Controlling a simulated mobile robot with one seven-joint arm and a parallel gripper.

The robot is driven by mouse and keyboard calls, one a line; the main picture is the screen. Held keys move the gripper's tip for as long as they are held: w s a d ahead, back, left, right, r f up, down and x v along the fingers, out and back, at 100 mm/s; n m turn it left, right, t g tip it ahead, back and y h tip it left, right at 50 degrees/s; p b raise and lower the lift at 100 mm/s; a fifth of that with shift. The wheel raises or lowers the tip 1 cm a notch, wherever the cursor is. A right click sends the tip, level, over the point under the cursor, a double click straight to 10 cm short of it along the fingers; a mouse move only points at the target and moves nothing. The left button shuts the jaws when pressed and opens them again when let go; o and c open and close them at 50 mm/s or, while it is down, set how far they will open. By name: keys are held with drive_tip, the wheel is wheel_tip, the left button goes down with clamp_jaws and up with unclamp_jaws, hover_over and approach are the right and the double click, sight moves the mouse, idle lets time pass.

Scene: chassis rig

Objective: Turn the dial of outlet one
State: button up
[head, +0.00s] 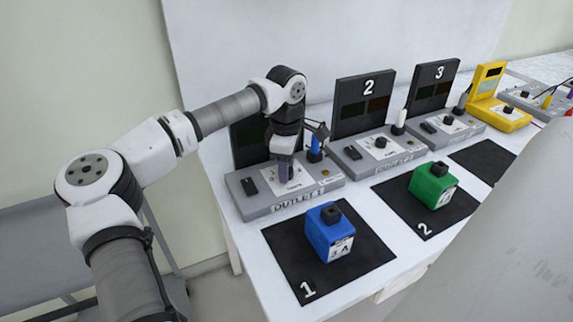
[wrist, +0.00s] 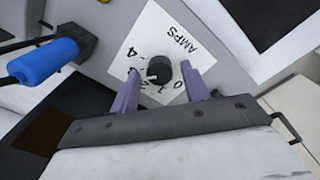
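The outlet one unit (head: 243,204) is a grey box labelled "OUTLET 1" with a dark upright panel behind it, mostly hidden by my arm. Its dial (wrist: 159,69) is a small black knob with a white pointer on a white "AMPS" plate (wrist: 146,30) marked with numbers. In the head view my gripper (head: 285,172) points down over this plate and hides the dial. In the wrist view the two purple fingers of my gripper (wrist: 160,73) stand on either side of the knob, with visible gaps. Whether the tips reach its height is unclear.
A blue plug (head: 315,145) stands at the unit's right, close to my gripper; it also shows in the wrist view (wrist: 42,62). A blue block (head: 325,232) sits on mat 1 in front, a green block (head: 432,187) on mat 2. Outlet 2 (head: 350,164) stands to the right.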

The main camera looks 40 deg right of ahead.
idle(0.3)
wheel_tip(320, 180, up, 14)
drive_tip(key=shift+s+a+f+b, duration=0.1)
drive_tip(key=shift+a+b, duration=0.05)
drive_tip(key=shift+b, duration=0.5)
